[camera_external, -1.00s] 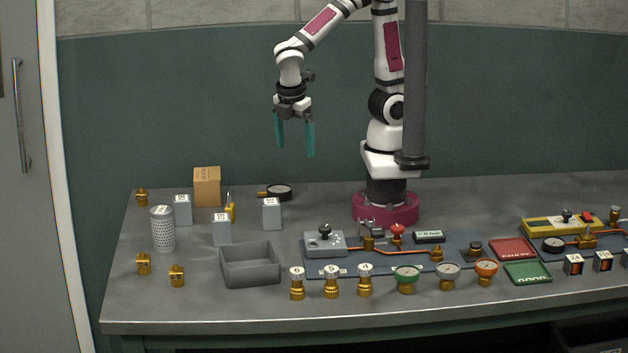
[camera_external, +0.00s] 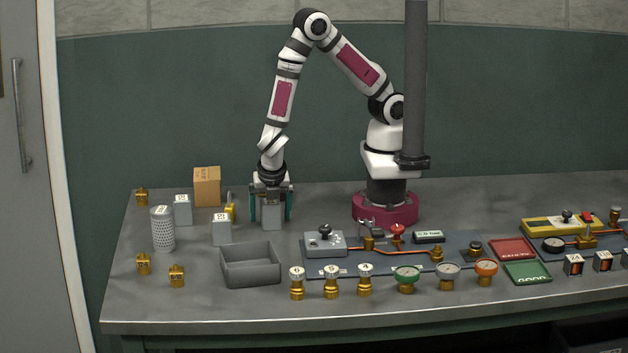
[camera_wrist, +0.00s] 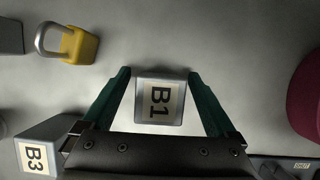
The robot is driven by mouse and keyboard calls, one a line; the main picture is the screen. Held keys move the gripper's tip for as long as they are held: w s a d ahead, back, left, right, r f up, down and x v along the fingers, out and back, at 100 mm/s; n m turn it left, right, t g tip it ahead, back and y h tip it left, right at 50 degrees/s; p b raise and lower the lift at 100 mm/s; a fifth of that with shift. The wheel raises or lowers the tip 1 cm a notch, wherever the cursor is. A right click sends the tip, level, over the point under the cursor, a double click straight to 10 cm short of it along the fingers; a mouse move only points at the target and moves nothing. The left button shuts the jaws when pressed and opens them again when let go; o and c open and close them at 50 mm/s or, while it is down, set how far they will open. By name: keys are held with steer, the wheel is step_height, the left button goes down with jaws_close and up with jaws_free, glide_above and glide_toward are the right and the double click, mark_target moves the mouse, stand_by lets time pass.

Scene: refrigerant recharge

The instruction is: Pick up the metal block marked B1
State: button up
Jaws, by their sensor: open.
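The grey metal block B1 (camera_wrist: 160,98) stands upright between my gripper's two green fingers in the wrist view, its label facing up. It also shows in the external view (camera_external: 272,215). My gripper (camera_external: 271,208) points down over the block, open, with one finger on each side. In the wrist view my gripper (camera_wrist: 160,100) shows a small gap beside the block at the fingertips. Block B3 (camera_wrist: 38,150) is at the lower left of the wrist view.
A yellow padlock (camera_wrist: 78,45) lies near B1. Other grey blocks (camera_external: 222,230) (camera_external: 183,210), a cardboard box (camera_external: 207,187) and a perforated cylinder (camera_external: 163,230) stand to the left. An empty grey tray (camera_external: 250,281) is in front. A panel with fittings (camera_external: 320,262) lies to the right.

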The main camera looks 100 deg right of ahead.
jaws_close()
stand_by(0.5)
